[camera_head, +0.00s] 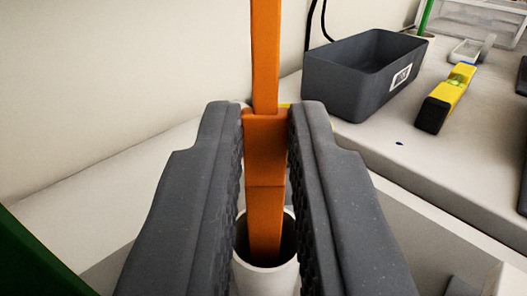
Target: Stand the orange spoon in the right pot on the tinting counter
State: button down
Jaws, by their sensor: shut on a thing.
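My gripper (265,118) is shut on the orange spoon (265,58), with one dark grey finger on each side of it. The spoon is upright, and its upper part rises out of the top of the picture. Its lower end shows in front of the dark mouth of a pale round pot (266,279) below the fingers. I cannot tell how deep the spoon's end reaches or whether it touches the pot. My fingers hide the pot's sides.
A dark grey bin (345,85) with a label stands on the pale counter (385,150) at the right. A green stick (426,16) stands at the top right. A pale wall is at the left.

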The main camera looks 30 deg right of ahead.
jog(key=c, duration=1.3)
grip_release()
jog(key=shift+c, duration=0.2)
notch_tip(320, 180, up, 4)
jog(key=shift+f+p, duration=0.25)
jog(key=shift+p, duration=0.1)
jog(key=b, duration=0.3)
send_near(268, 16)
jog(key=s+d, duration=0.3)
jog(key=s, duration=0.3)
jog(key=s+b, duration=0.1)
jog(key=b, duration=0.1)
jog(key=s+b, duration=0.1)
jog(key=b, duration=0.1)
jog(key=s+r+b, duration=0.1)
jog(key=shift+d+r+b, duration=0.1)
jog(key=shift+d+b, duration=0.25)
jog(key=shift+b, duration=0.05)
jog(key=shift+s, duration=0.1)
